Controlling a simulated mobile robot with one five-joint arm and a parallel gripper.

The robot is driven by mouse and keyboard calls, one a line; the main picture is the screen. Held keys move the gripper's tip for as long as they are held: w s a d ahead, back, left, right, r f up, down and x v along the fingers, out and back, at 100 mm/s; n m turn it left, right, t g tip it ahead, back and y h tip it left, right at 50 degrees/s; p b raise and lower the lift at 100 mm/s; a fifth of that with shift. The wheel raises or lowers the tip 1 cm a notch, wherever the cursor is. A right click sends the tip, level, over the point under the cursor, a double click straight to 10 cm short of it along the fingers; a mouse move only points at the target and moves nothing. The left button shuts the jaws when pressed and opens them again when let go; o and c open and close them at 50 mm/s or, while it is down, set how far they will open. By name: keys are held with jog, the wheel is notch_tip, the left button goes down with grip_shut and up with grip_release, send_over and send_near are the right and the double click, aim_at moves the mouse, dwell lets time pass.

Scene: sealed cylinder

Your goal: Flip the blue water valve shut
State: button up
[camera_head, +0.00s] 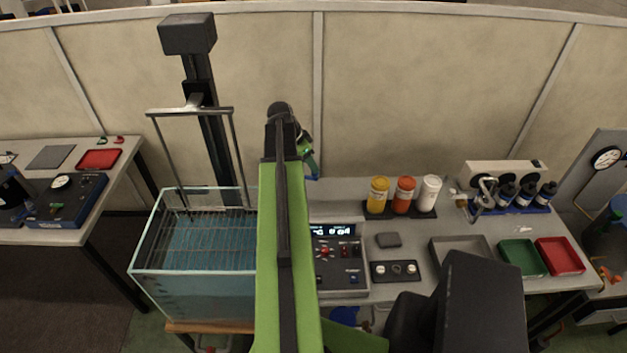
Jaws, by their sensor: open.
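A blue shape (345,315) shows low beneath the front of the control box, partly hidden by my arm. It may be the blue water valve, but its handle position cannot be made out. My green arm runs up the middle of the view. My gripper (311,168) is at its far end, small and partly hidden behind the arm, above the back of the bench. It is open, with nothing visible in it, and far from the blue shape.
A glass water tank (190,285) with a wire rack stands left of my arm. The grey bench holds a control box (338,262), several bottles (405,194), a green tray (522,258) and a red tray (560,256). A wall panel (430,80) closes the back. Another table (55,236) stands left.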

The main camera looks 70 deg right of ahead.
jog(key=b+x, duration=0.2)
jog(key=x, duration=0.2)
jog(key=shift+d+f+b, duration=0.1)
jog(key=shift+f+b, duration=0.2)
jog(key=shift+b, duration=0.1)
jog(key=shift+r, duration=0.1)
grip_shut()
dwell(0.9)
